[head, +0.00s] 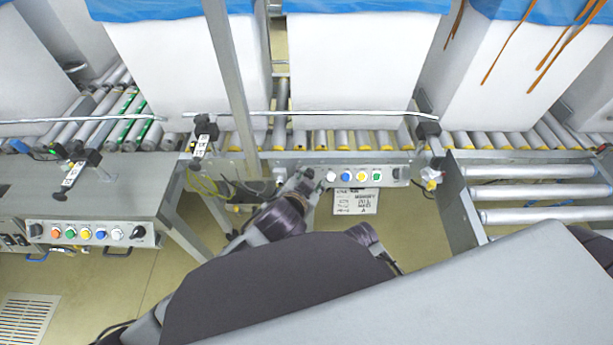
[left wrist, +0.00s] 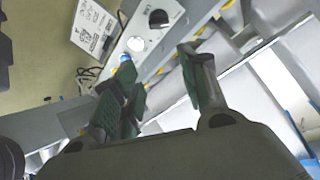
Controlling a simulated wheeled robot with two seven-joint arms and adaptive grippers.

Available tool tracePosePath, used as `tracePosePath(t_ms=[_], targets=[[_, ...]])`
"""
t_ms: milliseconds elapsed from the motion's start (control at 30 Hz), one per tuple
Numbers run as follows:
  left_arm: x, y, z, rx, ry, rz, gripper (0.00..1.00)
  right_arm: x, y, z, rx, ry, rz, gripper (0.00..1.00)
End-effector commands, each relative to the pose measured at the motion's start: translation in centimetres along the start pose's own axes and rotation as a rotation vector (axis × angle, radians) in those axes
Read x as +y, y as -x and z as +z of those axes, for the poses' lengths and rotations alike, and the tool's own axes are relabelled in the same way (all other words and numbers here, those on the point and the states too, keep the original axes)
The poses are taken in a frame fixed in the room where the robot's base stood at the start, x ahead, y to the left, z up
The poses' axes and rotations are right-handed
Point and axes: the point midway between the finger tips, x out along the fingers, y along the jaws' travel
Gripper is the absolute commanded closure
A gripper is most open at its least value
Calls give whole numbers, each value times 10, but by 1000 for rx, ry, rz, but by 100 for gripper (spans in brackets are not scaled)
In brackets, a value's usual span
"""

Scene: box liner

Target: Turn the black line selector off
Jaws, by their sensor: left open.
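The middle control panel (head: 388,183) sits on the front of the conveyor frame, with a row of coloured buttons. Its black selector (left wrist: 158,18) shows in the left wrist view as a round black knob beside a white button (left wrist: 135,43); its setting is too small to tell. In the head view my left gripper (head: 304,180) is at the panel's left end and hides the selector there. My left gripper also shows in the left wrist view (left wrist: 155,63), with its fingers apart and empty. The selector lies beyond the fingertips, apparently untouched. My right gripper is not in view.
Another panel (head: 90,233) at the left carries several buttons and its own black selector (head: 138,232). White boxes with blue liners (head: 345,60) stand on the rollers behind. A paper sign (head: 356,202) hangs below the middle panel. A metal side plate (head: 462,200) stands at its right.

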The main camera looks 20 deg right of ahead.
Motion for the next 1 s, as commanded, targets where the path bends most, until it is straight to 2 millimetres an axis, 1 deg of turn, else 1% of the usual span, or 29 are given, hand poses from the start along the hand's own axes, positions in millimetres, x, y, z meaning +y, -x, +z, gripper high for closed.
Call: tracePosePath(t_ms=[33,100,200,333,733,867,1000], targets=[[-2,0,8,-35,-21,-9,57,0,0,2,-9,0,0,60],[-4,1,17,-78,-52,-18,57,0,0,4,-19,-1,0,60],[-6,2,25,-116,-95,-23,57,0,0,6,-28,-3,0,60],[-6,2,25,-114,-125,-21,57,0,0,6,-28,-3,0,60],[-6,0,25,-112,-127,-20,57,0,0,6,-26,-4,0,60],[-6,-4,25,-112,-127,-20,57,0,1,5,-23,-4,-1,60],[-6,-14,26,-111,-127,-21,57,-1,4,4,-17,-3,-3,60]])
